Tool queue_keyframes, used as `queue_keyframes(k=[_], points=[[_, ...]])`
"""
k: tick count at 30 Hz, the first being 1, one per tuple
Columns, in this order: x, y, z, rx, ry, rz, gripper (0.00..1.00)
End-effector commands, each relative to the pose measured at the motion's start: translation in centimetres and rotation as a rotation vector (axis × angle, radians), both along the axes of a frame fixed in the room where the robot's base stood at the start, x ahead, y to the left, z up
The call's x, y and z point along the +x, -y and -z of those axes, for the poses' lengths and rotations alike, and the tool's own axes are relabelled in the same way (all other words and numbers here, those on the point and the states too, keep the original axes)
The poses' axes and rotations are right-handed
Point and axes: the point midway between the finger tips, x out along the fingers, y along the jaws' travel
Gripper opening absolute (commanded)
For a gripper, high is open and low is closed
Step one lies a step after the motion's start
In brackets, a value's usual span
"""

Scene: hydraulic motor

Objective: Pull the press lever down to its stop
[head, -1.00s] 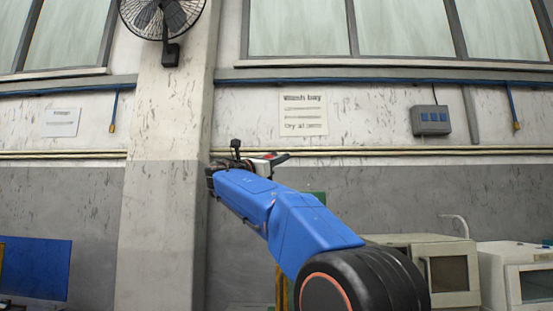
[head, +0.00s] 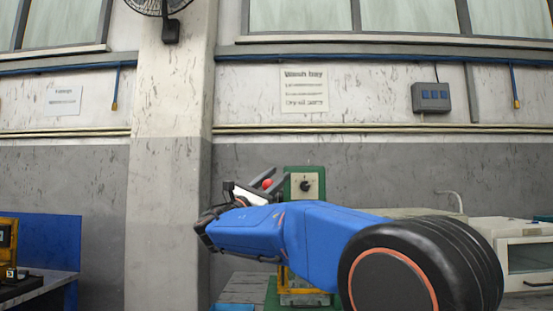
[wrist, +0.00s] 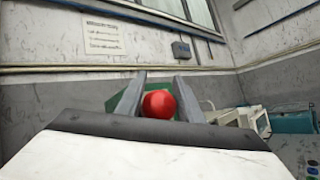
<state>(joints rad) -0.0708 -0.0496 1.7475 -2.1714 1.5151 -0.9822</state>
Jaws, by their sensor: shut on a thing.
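The green press (head: 305,185) stands behind my arm in the head view, with a pale face and a dark round hub on its upper part. The lever's red ball knob (head: 267,184) shows between the jaws of my gripper (head: 272,181), just left of the press head. In the wrist view the red knob (wrist: 159,105) sits between the two grey fingers of my gripper (wrist: 160,84), which is shut on it. The lever's rod is hidden, and my blue arm covers the middle of the press.
A bench with a blue panel (head: 50,240) and yellow equipment stands at the left. White box-like machines (head: 515,245) stand at the right. A concrete pillar (head: 170,170) and the wall are behind. A blue tray (head: 232,307) lies low beside the press.

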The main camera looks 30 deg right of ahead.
Motion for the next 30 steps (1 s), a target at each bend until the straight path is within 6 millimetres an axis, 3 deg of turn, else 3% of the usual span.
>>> queue_keyframes(k=[6,10,15,17,30], points=[[-1.3,-0.4,4.3,0.000,0.007,0.007,0.00],[-1.5,-0.5,6.0,0.001,0.010,0.008,0.00],[-1.3,-0.5,5.9,0.001,0.007,0.006,0.41],[-1.3,-0.5,6.0,0.002,0.007,0.005,0.51],[-1.1,-0.6,6.2,0.001,0.006,0.005,0.51]])
